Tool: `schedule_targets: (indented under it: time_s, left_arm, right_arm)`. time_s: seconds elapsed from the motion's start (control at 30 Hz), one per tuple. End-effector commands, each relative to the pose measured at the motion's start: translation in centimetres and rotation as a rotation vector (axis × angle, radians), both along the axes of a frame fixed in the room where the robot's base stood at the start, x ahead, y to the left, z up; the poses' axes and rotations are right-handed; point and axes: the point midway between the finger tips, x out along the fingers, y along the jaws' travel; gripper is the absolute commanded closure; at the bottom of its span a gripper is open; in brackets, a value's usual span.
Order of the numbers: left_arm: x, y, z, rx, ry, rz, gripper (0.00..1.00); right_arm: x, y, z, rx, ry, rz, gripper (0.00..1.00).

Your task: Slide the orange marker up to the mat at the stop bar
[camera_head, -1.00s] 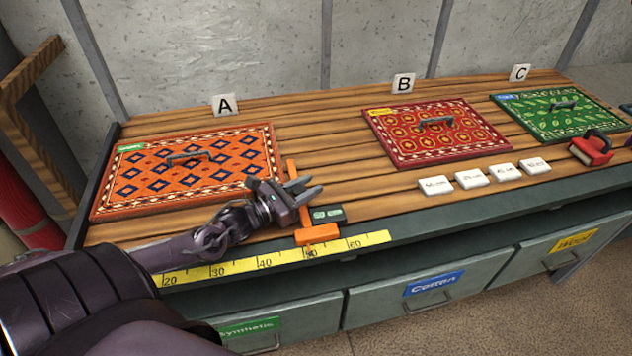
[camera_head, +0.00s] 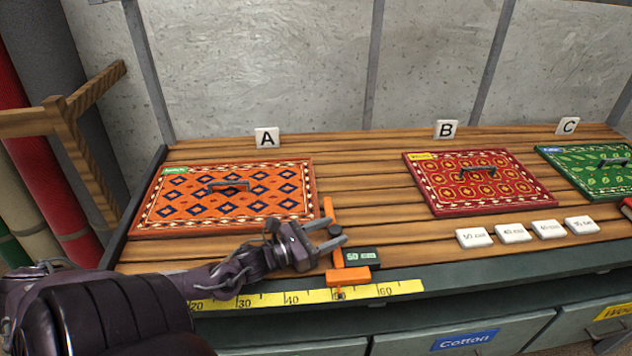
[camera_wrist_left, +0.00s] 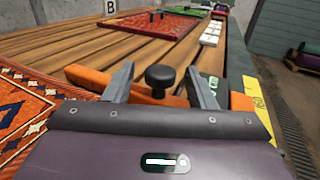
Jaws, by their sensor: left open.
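The orange marker (camera_head: 347,276) is a slider on the yellow ruler (camera_head: 262,299) near the 50 mark, with an orange arm running back over the table. Its dark display (camera_head: 362,257) seems to read 50 cm. The orange patterned mat (camera_head: 228,197) lies at sign A, left of the marker's arm with a narrow gap. A dark bar (camera_head: 147,205) edges the table left of this mat. My left gripper (camera_head: 334,237) is open at the marker's arm. In the left wrist view, the black knob (camera_wrist_left: 160,77) stands between its open fingers, apart from both. My right gripper is out of view.
A red mat (camera_head: 478,205) at B and a green mat (camera_head: 590,168) at C lie farther right. Several white tiles (camera_head: 513,233) line the table front. Bare planks (camera_head: 370,190) separate the orange and red mats. Labelled drawers (camera_head: 465,341) are below.

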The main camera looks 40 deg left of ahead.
Motion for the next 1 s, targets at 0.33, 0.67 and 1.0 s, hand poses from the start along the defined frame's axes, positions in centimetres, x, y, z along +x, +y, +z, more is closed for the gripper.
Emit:
schedule_targets:
  time_s: [0.33,0.67,1.0]
  left_arm:
    - [-3.6,1.1,-0.1,0.0,0.002,-0.001,0.49]
    - [-4.0,1.3,0.0,0.001,0.0,0.0,0.49]
    - [-2.5,-1.0,2.3,-0.017,-0.007,-0.023,0.51]
  right_arm:
    - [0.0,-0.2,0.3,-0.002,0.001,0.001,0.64]
    - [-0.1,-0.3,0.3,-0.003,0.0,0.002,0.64]
    - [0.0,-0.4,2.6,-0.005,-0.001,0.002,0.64]
